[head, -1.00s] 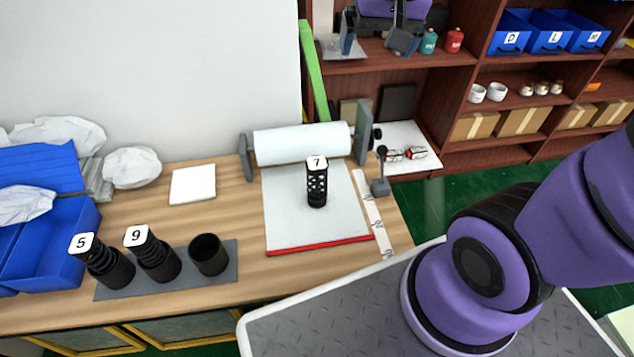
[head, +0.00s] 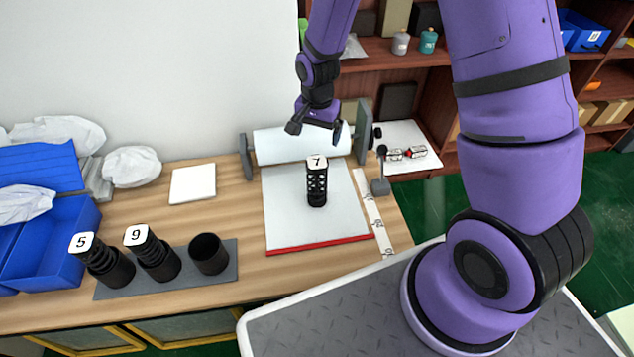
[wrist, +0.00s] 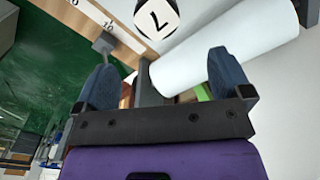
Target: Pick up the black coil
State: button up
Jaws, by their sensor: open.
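A black openwork cylinder (head: 317,187), which looks like the black coil, stands upright on the white sheet with a white tag "7" on top. Its tag (wrist: 157,17) shows at the top of the wrist view, where its body is hidden. My gripper (head: 315,129) is above and behind the cylinder in the head view, near the white roll. It also shows in the wrist view (wrist: 165,68), with its fingers spread, nothing between them, and apart from the cylinder.
A white paper roll (head: 290,145) sits between grey end brackets behind the sheet (head: 290,215). Black stacks tagged 5 (head: 108,266) and 9 (head: 157,258) and an empty black cup (head: 209,254) stand on a grey mat at left. A grey lever (head: 381,172) stands right of the sheet.

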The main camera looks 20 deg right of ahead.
aim_at(317, 162)
jog(key=f, duration=0.3)
jog(key=shift+a+f, duration=0.25)
notch_tip(317, 162, down, 5)
jog(key=shift+f, duration=0.1)
jog(key=f, duration=0.3)
jog(key=shift+s+d+f, duration=0.2)
jog(key=shift+s+f, duration=0.05)
jog(key=shift+f, duration=0.05)
jog(key=shift+w+f, duration=0.1)
jog(key=shift+f, duration=0.7)
jog(key=c, duration=1.5)
jog(key=shift+o, duration=0.2)
jog(key=shift+r, duration=0.1)
